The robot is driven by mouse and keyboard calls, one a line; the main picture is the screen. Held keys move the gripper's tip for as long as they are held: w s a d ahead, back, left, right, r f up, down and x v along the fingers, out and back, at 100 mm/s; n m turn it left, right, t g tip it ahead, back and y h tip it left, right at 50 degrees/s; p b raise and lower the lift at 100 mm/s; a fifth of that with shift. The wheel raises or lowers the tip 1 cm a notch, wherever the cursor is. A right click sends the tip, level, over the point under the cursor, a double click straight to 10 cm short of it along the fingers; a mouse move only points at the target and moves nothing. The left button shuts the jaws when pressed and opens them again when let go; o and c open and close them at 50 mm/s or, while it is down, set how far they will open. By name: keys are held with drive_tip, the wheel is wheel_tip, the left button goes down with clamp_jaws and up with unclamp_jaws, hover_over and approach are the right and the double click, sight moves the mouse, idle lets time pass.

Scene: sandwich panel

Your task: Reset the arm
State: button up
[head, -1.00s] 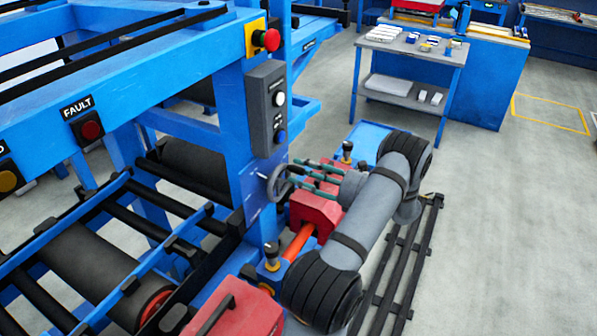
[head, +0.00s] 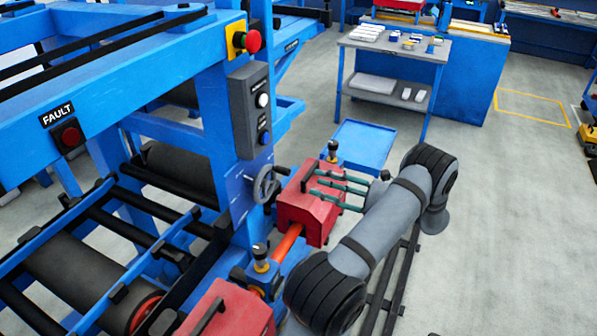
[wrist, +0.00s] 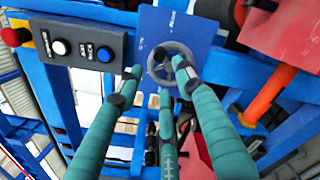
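My gripper (head: 314,182) has three teal fingers that are spread apart and hold nothing. In the head view it points left towards the grey handwheel (head: 265,184) on the blue machine frame, with a gap between the fingertips and the wheel. In the wrist view the handwheel (wrist: 169,63) shows beyond the open fingers, partly covered by them. My grey arm stretches from the lower middle to the right, beside the machine.
A red clamp block (head: 310,210) lies below and close to my fingers. A control box (head: 249,110) and a red stop button (head: 253,41) are on the machine post. A grey side table (head: 393,44) stands behind. Open floor lies on the right.

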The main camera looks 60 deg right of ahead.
sight(289, 173)
drive_tip(key=w, duration=0.4)
drive_tip(key=w+a, duration=0.1)
drive_tip(key=w, duration=0.7)
drive_tip(key=shift+a, duration=0.3)
drive_tip(key=shift+r, duration=0.1)
drive_tip(key=shift+s, duration=0.1)
drive_tip(key=shift+s+d, duration=0.1)
drive_tip(key=shift+s, duration=0.1)
drive_tip(key=s+d, duration=0.2)
drive_tip(key=s, duration=0.9)
drive_tip(key=w, duration=0.4)
drive_tip(key=w+a, duration=0.1)
drive_tip(key=w, duration=0.2)
drive_tip(key=w+a, duration=0.1)
drive_tip(key=w, duration=0.3)
drive_tip(key=shift+w+a, duration=0.15)
drive_tip(key=shift+w, duration=0.2)
drive_tip(key=shift+a+r+n+p, duration=0.25)
drive_tip(key=shift+n+p, duration=0.15)
drive_tip(key=shift+n, duration=0.4)
drive_tip(key=shift+s+a+r+n, duration=0.15)
drive_tip(key=shift+s+n, duration=0.1)
drive_tip(key=shift+n, duration=0.25)
drive_tip(key=shift+w, duration=0.15)
